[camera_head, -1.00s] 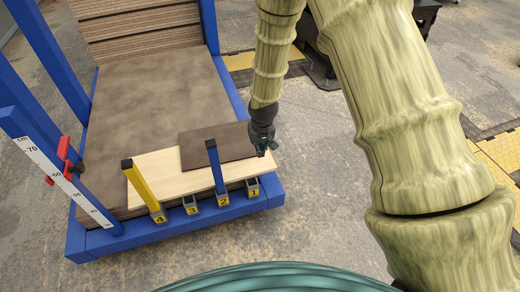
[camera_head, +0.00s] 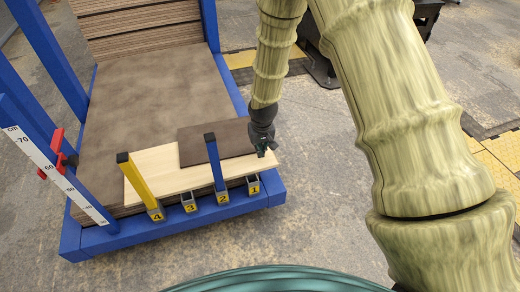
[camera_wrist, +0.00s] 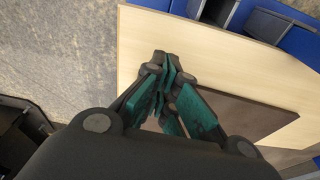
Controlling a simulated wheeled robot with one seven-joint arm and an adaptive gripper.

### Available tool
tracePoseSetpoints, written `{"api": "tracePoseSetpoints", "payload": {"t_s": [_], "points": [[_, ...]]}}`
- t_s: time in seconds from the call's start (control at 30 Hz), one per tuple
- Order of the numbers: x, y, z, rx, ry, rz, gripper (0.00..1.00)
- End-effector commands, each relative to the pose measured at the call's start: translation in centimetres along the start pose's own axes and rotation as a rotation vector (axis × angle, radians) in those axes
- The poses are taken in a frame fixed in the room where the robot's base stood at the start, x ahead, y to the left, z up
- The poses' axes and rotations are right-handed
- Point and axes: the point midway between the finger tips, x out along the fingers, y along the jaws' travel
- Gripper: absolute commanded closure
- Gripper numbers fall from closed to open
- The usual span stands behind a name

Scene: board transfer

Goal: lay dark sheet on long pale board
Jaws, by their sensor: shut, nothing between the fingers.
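The dark brown sheet (camera_head: 236,136) lies flat on the right part of the long pale board (camera_head: 185,182) in the head view. The pale board lies along the front of a wide brown stack. In the wrist view, the sheet (camera_wrist: 250,116) covers part of the pale board (camera_wrist: 220,48), with bare board around it. My gripper (camera_head: 263,151) is at the right end of the board, beside the sheet's right edge. In the wrist view my gripper (camera_wrist: 166,66) has its fingertips together with nothing between them. The wrist and fingers hide part of the sheet's edge.
A blue post (camera_head: 216,165) and a yellow post (camera_head: 139,180) stand at the rack's front edge, by numbered sockets. A blue frame (camera_head: 150,235) surrounds the brown stack (camera_head: 150,90). A scale (camera_head: 58,176) stands at left.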

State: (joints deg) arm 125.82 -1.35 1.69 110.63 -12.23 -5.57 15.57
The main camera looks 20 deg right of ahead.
Motion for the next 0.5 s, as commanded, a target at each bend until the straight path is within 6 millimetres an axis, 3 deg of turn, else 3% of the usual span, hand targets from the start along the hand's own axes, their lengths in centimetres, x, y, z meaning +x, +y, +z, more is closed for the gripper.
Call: {"api": "tracePoseSetpoints", "payload": {"t_s": [0.5], "points": [[2.1, 0.0, -0.2, 0.001, 0.001, 0.000, 1.00]]}}
